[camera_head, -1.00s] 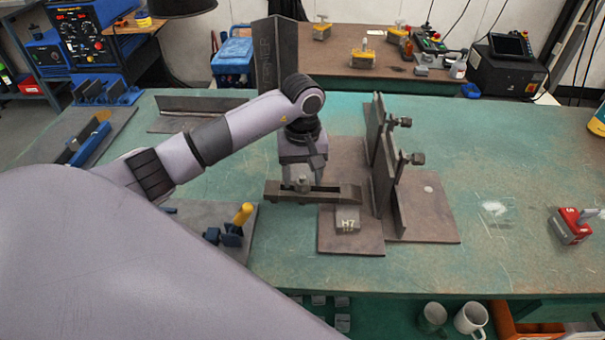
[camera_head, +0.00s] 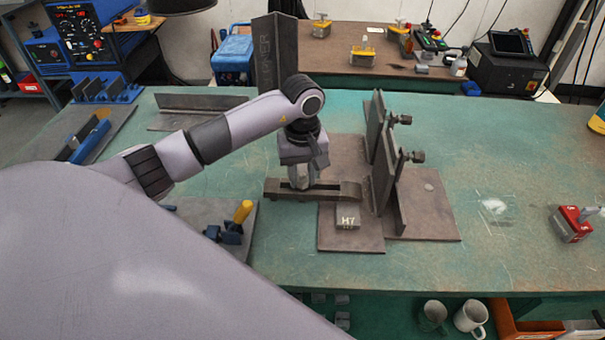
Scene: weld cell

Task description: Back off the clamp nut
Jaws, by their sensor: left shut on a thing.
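A dark steel strap clamp bar (camera_head: 340,192) lies across the front left of a brown plate, with one end on or over a block marked H7 (camera_head: 347,215). My left gripper (camera_head: 302,183) comes down from above onto the slotted part of the bar. Its fingers are shut on the clamp nut, which is mostly hidden between them. My right gripper is not in view.
Upright steel plates with bolts (camera_head: 386,150) stand just right of the clamp. A yellow-handled toggle clamp (camera_head: 238,222) is at front left. A red magnet block (camera_head: 571,225) sits far right. The green table (camera_head: 500,150) is mostly clear on the right.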

